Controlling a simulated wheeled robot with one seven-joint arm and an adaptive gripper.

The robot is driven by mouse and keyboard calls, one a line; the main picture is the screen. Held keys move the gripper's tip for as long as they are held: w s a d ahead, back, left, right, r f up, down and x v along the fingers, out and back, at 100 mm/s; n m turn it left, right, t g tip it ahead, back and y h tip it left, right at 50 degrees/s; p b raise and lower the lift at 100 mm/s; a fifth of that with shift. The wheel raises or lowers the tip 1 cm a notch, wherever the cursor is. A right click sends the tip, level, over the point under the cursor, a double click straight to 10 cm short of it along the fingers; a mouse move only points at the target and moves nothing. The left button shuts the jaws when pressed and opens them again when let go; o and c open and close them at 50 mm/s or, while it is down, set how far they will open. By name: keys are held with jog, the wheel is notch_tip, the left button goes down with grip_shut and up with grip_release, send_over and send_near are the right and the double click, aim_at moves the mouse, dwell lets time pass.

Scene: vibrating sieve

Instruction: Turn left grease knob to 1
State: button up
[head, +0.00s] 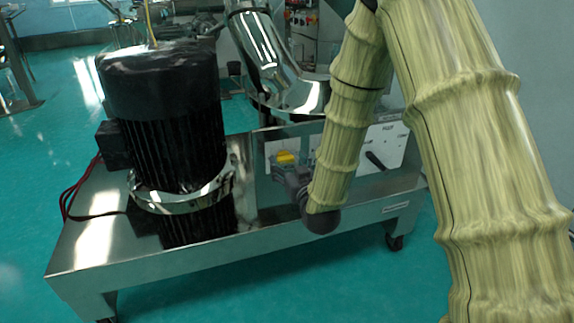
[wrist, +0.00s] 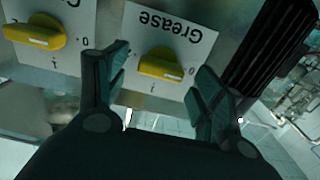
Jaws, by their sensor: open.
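The left grease knob (wrist: 165,65) is a yellow bar on a white plate (wrist: 168,32) marked "Grease", which appears upside down in the wrist view. Its bar lies roughly level in the picture, with one end toward the 0 mark; the 1 mark is below it. My gripper (wrist: 163,60) is open, with one finger on each side of this knob. I cannot tell whether either finger touches it. In the head view my gripper (head: 290,175) is at the panel beside a yellow knob (head: 285,157), and my arm hides part of the panel.
A second yellow knob (wrist: 33,34) is on a neighbouring plate at left in the wrist view. A large black motor (head: 165,135) stands on the metal base (head: 95,245), left of the panel. A black handle (head: 375,160) is on the panel right of my arm.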

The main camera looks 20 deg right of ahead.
jog(key=shift+w, duration=0.7)
jog(key=shift+c, duration=0.2)
jog(key=c, duration=1)
